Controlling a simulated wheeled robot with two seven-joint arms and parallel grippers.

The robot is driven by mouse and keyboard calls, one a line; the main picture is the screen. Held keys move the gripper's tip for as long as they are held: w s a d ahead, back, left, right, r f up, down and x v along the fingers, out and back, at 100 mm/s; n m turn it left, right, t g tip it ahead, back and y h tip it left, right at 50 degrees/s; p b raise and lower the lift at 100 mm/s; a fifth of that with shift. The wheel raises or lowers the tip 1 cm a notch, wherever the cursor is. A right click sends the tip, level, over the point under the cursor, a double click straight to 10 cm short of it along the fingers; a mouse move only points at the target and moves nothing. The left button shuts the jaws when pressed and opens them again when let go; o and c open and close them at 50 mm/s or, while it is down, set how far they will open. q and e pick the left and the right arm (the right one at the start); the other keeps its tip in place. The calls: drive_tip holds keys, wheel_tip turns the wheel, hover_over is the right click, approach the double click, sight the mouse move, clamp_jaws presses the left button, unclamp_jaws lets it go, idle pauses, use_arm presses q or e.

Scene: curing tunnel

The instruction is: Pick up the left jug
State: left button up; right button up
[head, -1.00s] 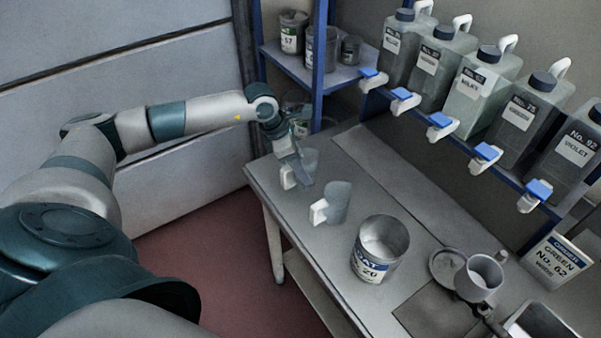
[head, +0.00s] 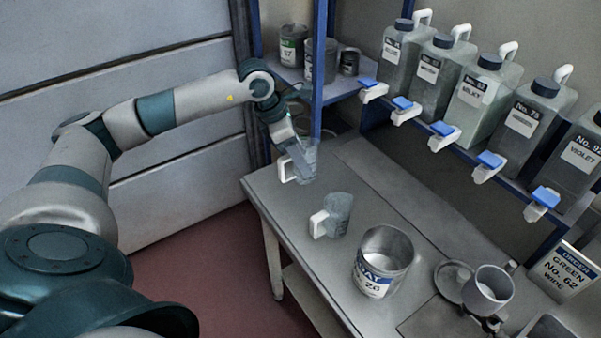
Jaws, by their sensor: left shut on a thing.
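The left jug (head: 308,163) is a clear grey cup with a white handle, at the far left corner of the table. My left gripper (head: 297,158) reaches down over it from the left and is shut on it. The fingertips are partly hidden at the jug's rim. I cannot tell whether the jug's base touches the table. A second, similar jug (head: 339,214) with a white handle stands upright to its right, nearer me. My right gripper does not show.
A metal can (head: 371,283) and a grey mug (head: 487,290) stand further right on the table (head: 283,205). Blue shelving with cans (head: 294,47) rises behind the left gripper. Several labelled bottles (head: 482,90) with blue-levered taps (head: 440,133) line a shelf above the table's back.

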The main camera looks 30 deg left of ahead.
use_arm(q)
drive_tip(key=shift+r, duration=1.4)
drive_tip(key=shift+f, duration=0.1)
